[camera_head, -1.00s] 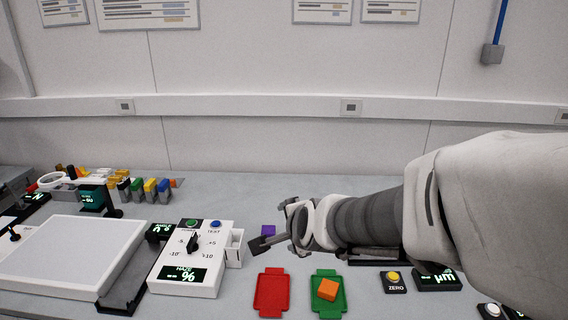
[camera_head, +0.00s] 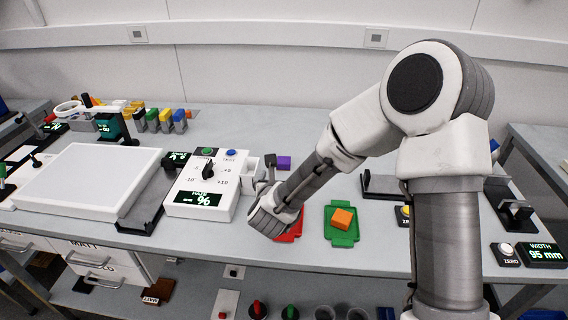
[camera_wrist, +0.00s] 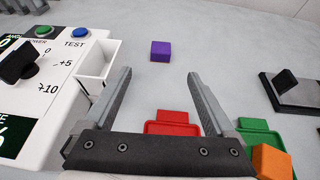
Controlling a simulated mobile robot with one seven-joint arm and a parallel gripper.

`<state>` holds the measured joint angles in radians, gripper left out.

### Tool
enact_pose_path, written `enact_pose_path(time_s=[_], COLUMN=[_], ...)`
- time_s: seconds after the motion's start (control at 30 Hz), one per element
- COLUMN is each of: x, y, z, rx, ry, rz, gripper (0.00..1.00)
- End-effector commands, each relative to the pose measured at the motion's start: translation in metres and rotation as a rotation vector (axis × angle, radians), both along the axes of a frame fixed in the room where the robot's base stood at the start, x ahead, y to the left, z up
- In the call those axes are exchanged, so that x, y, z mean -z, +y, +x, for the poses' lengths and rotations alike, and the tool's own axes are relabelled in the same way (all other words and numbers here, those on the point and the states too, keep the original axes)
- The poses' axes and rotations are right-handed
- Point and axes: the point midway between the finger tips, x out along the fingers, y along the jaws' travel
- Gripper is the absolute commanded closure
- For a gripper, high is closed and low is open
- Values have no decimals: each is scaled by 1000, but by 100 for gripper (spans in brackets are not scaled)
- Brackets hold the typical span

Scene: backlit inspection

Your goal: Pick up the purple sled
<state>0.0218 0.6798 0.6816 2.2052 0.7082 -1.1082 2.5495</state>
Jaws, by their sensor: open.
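The purple sled (camera_head: 284,162) shows as a small purple block lying on the grey bench, right of the white haze meter. In the wrist view the purple sled (camera_wrist: 160,51) lies ahead of my fingertips, nearly centred between them and apart from both. My gripper (camera_wrist: 160,74) is open, with nothing between its fingers. In the head view my gripper (camera_head: 272,170) is partly hidden by my wrist, with a dark finger showing just left of the purple sled.
The white haze meter (camera_head: 185,200) with its open side holder (camera_wrist: 96,70) stands close to my left finger. A red tray (camera_wrist: 172,128) lies below my gripper. A green tray (camera_head: 342,239) holds an orange block (camera_head: 342,218). A dark fixture (camera_wrist: 295,90) stands at right.

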Motion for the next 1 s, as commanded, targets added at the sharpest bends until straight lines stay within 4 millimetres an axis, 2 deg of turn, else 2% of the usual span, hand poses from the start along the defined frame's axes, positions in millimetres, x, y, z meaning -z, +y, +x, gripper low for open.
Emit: enact_pose_path(time_s=[0.4,0.53,0.77,1.0], x=[33,39,43,56], y=[0,0,0,-1], z=[78,93,105,135], rx=[-1,-2,-4,-2], ry=[0,0,0,-1], rz=[-4,-5,-5,-5], gripper=[10,10,10,10])
